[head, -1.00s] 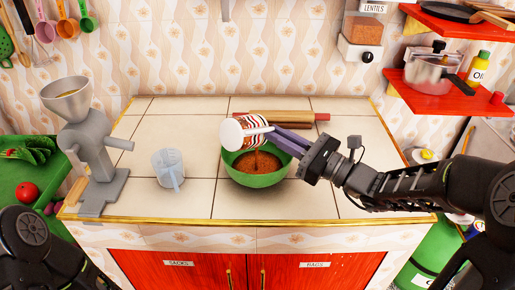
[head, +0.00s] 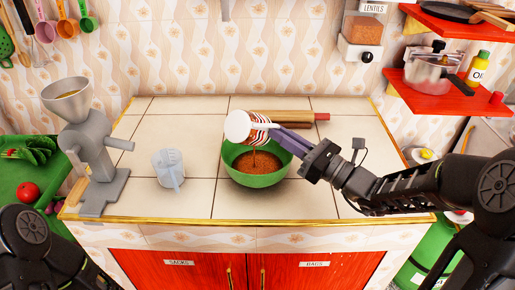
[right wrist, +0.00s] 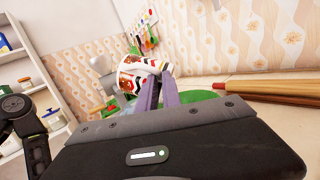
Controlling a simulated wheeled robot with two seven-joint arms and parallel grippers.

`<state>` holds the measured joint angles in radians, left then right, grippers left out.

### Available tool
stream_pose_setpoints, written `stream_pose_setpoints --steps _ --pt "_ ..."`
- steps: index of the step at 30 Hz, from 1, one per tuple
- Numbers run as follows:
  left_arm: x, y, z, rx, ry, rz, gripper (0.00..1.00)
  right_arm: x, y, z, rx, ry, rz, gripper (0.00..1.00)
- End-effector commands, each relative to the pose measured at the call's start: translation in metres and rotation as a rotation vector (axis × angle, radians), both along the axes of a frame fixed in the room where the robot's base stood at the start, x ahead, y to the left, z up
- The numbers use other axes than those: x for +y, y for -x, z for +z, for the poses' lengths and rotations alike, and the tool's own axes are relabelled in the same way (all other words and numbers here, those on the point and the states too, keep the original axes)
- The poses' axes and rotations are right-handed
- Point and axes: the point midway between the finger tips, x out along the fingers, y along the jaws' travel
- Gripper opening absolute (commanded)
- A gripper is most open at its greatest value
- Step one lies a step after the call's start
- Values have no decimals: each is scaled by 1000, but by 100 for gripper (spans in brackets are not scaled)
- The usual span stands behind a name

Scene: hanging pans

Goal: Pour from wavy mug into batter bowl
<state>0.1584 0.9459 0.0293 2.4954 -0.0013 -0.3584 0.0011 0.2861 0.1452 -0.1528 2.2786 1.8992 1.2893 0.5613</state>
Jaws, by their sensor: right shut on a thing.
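The wavy mug (head: 261,131), white with a red and dark wavy pattern, is tipped over the green batter bowl (head: 258,181). Its plain white end faces left and up; its mouth is hard to make out. A brown streak runs below the mug towards the brown contents of the bowl. My right gripper (head: 277,133) has its purple fingers shut on the mug from the right, above the bowl's rim. The right wrist view also shows the mug (right wrist: 142,72) at the fingertips, with part of the bowl (right wrist: 205,95) behind the fingers. My left gripper is out of view.
A clear measuring jug (head: 168,167) stands left of the bowl, and a grey grinder (head: 92,150) farther left. A rolling pin (head: 285,117) lies behind the bowl. The tiled counter (head: 200,200) is bare at the front. Red shelves (head: 440,100) hang at the right.

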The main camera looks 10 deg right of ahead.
Motion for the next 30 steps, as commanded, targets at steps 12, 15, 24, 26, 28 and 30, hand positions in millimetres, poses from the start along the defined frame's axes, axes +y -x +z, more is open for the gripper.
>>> stream_pose_setpoints --steps 12,15,24,26,28,30 --pt "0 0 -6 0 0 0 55 12 7 5 -130 216 -1 0" --pt "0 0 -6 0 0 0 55 12 7 5 -130 216 -1 0" --pt "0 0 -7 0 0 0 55 13 7 6 -141 234 0 0" --pt "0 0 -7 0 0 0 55 15 8 6 -153 254 -1 0" --pt "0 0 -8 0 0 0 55 17 9 7 -175 290 0 0" --pt "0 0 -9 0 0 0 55 20 11 7 -204 339 -1 0"
